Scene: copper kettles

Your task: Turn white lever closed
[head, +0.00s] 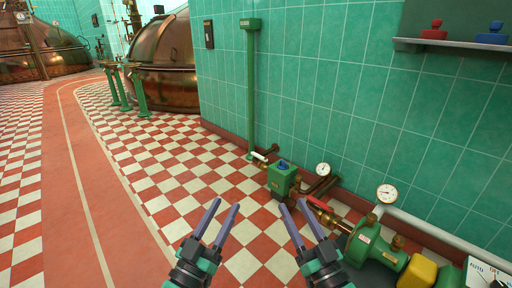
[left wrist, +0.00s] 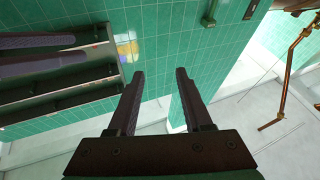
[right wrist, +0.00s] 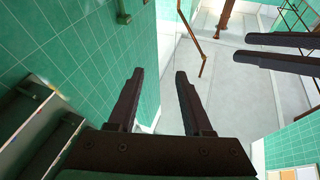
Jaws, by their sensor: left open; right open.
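The white lever (head: 259,156) is a small pale handle on the pipework low along the green tiled wall, beside the foot of the green post. It is small in the head view, so its exact angle is hard to tell. My left gripper (head: 225,204) is open and empty, in front of and below the lever in the picture. My right gripper (head: 293,204) is open and empty, close to the red lever in the picture and apart from the white one. In the wrist views, the left gripper (left wrist: 161,72) and right gripper (right wrist: 160,72) have nothing between their fingers.
A green box with a blue knob (head: 282,178) sits right of the white lever. A red lever (head: 321,203), gauges (head: 386,193) and a green pump (head: 372,248) follow along the wall. A shelf (head: 450,46) is high at right. The checkered floor (head: 185,175) at left is clear.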

